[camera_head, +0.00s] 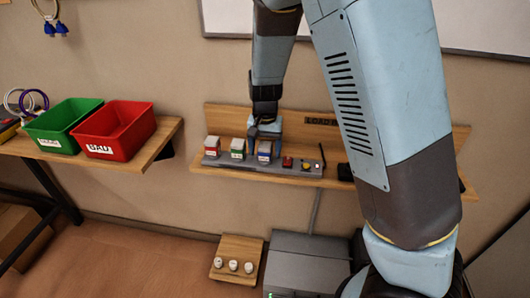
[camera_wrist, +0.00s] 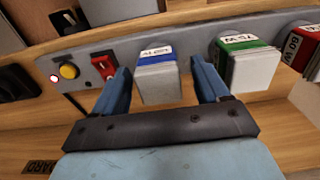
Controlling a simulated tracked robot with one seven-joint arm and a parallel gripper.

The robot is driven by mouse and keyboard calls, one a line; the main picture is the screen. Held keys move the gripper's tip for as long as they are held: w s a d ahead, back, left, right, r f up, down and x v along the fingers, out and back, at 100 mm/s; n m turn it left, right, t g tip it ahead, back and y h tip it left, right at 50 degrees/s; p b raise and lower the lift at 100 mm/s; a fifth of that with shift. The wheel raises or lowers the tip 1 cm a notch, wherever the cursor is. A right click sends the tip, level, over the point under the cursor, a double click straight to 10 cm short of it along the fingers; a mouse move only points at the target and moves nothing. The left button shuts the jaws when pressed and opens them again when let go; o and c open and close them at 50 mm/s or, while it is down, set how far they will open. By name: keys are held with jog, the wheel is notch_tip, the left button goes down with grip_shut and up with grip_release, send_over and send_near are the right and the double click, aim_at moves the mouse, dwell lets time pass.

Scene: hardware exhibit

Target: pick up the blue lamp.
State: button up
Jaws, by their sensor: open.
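The blue lamp (camera_head: 265,154) is a pale block with a blue band and a white label. It stands upright on a grey panel (camera_head: 222,163) on the wooden wall shelf. My gripper (camera_head: 265,138) is open at the lamp. In the wrist view the blue lamp (camera_wrist: 157,82) stands between the two blue fingers of my gripper (camera_wrist: 160,72). A gap shows on each side, so the fingers do not appear to touch it. Its far side is hidden.
The green lamp (camera_wrist: 246,62) and the red lamp (camera_head: 212,146) stand in the same row. A red switch (camera_head: 287,161) and a yellow button (camera_wrist: 68,71) are on the other side. Green (camera_head: 64,124) and red (camera_head: 114,130) bins sit on the left shelf.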

jog(key=shift+f, duration=0.4)
jog(key=c, duration=1.1)
jog(key=shift+r, duration=0.1)
jog(key=shift+r, duration=0.45)
notch_tip(320, 180, up, 2)
jog(key=shift+s+r, duration=0.1)
jog(key=shift+r, duration=0.15)
jog(key=s+d+r, duration=0.1)
jog(key=s+r, duration=0.2)
jog(key=s, duration=0.1)
jog(key=s+d+r, duration=0.2)
jog(key=s+r, duration=0.1)
jog(key=s, duration=0.1)
jog(key=s+d+r, duration=0.1)
jog(key=s+r, duration=0.2)
jog(key=s, duration=0.2)
jog(key=shift+d+r, duration=0.25)
jog(key=shift+d, duration=0.1)
